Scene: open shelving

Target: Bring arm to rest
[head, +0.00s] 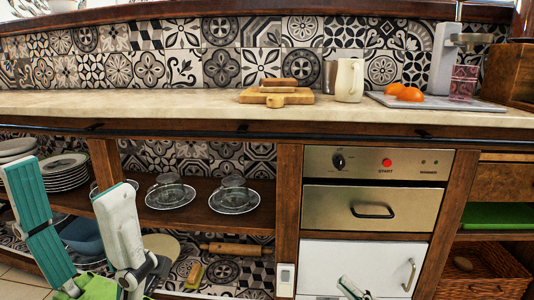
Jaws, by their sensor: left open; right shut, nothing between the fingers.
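My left gripper (68,182) is at the lower left, close to the camera, with its two teal-padded fingers pointing up and spread wide apart. Nothing is held between the fingers. They stand in front of the lower shelf and hide part of the plates and bowl there. My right gripper (350,287) shows only as a small tip at the bottom edge, in front of the white lower door. It is shut and empty. The rest of the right arm is out of view.
The counter (190,102) holds a cutting board (305,97), a cream jug (349,80) and oranges (410,94) on a tray. Below are stacked plates (65,178), glass dishes on saucers (232,200), a rolling pin (230,249) and an oven (375,213).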

